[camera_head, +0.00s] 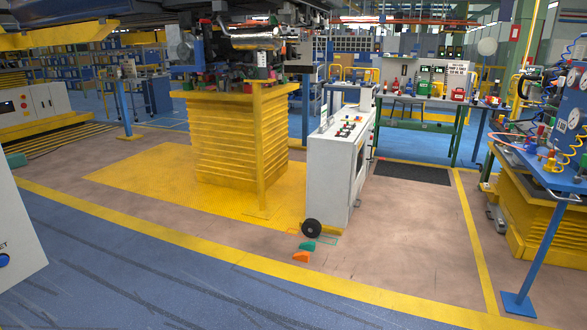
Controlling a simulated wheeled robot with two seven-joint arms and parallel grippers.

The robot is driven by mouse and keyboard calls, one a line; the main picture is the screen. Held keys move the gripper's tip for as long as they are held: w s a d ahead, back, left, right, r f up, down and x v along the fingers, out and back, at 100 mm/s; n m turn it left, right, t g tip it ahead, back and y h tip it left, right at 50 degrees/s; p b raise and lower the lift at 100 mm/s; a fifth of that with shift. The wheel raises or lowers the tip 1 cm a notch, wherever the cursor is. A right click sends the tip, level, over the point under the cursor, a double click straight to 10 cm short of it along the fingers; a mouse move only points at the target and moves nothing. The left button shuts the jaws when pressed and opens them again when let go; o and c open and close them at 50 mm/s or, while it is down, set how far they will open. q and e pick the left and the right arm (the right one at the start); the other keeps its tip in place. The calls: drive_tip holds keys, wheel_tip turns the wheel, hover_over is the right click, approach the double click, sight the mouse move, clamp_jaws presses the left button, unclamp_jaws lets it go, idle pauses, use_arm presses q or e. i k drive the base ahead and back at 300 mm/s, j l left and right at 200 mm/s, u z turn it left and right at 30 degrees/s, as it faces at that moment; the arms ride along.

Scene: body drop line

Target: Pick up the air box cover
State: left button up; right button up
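I cannot pick out an air box cover for certain in the head view. An engine assembly (250,45) sits under the raised car body (170,12), on top of a yellow bellows lift (235,135). Parts on the far workbench (423,98) and on the blue stand at the right are too small to name surely. Neither of my grippers is in view.
A white control cabinet (328,180) on wheels stands mid-floor. Orange (302,257) and green (307,246) wedges lie before it. A blue stand (538,240) is at the right. A white panel (15,235) cuts in at left. The blue foreground floor (150,270) is clear.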

sight(343, 135)
drive_tip(key=i+l+z, duration=0.55)
drive_tip(key=i+z, duration=0.25)
drive_tip(key=i+l+z, duration=0.1)
drive_tip(key=i+z, duration=0.3)
drive_tip(key=i+u, duration=0.1)
drive_tip(key=i, duration=0.4)
drive_tip(key=i+l+u, duration=0.15)
drive_tip(key=i, duration=0.3)
drive_tip(key=i+l+u, duration=0.1)
drive_tip(key=i, duration=0.4)
drive_tip(key=i+l+u, duration=0.15)
drive_tip(key=i, duration=0.3)
drive_tip(key=i+l+u, duration=0.3)
drive_tip(key=i+u, duration=0.15)
drive_tip(key=i+l+u, duration=0.7)
drive_tip(key=l+u, duration=0.15)
drive_tip(key=l, duration=0.15)
drive_tip(key=i+l, duration=0.3)
drive_tip(key=i, duration=0.2)
drive_tip(key=i+l, duration=0.25)
drive_tip(key=i, duration=0.25)
drive_tip(key=i+l, duration=0.3)
drive_tip(key=i, duration=0.2)
